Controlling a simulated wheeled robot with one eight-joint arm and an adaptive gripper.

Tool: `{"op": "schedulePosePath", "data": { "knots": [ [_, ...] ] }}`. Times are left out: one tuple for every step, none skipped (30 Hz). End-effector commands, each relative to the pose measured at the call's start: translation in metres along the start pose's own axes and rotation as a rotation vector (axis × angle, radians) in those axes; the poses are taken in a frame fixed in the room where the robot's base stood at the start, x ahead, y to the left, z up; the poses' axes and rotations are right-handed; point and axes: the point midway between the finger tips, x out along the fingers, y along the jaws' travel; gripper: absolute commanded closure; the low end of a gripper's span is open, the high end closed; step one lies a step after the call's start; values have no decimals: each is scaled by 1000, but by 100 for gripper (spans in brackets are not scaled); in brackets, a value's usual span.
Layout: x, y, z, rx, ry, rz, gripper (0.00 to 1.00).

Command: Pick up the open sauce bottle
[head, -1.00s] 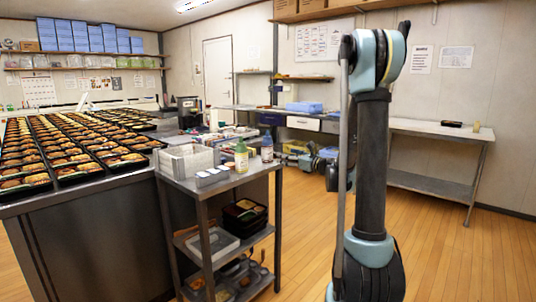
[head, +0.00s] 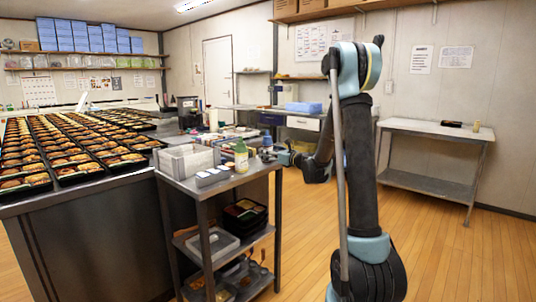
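A bottle with a pale yellow-green body and a green label (head: 241,158) stands upright on the top of the steel cart (head: 225,184), near its back right corner. A second bottle (head: 267,141) is just right of it and mostly hidden behind the end of my arm; only a small upper part seems to show. At this size I cannot tell which bottle is open. My gripper (head: 270,156) is at the cart's right back edge, by the second bottle. Its fingers are too small and dark to make out, and I cannot tell whether they touch the bottle.
A grey divided box (head: 187,162) and small white-topped containers (head: 213,176) stand left of the bottles on the cart. Black trays (head: 243,214) are on its lower shelf. A counter full of bento trays (head: 85,172) is at left.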

Motion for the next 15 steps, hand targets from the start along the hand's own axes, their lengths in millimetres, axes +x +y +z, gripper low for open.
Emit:
{"op": "schedulePosePath", "data": {
  "knots": [
    [8,0,0,0,0,2,30],
    [12,1,0,0,0,3,30],
    [15,1,0,0,0,3,30],
    [17,1,0,0,0,2,30],
    [18,0,0,0,0,2,30],
    [18,0,0,0,0,1,30],
    [18,0,0,0,0,1,30],
    [18,0,0,0,0,0,30],
    [18,0,0,0,0,0,30],
    [18,0,0,0,0,1,30],
    [18,0,0,0,0,1,30],
    [18,0,0,0,0,1,39],
    [18,0,0,0,0,1,43],
    [18,0,0,0,0,1,46],
    [18,0,0,0,0,1,52]
  ]
}}
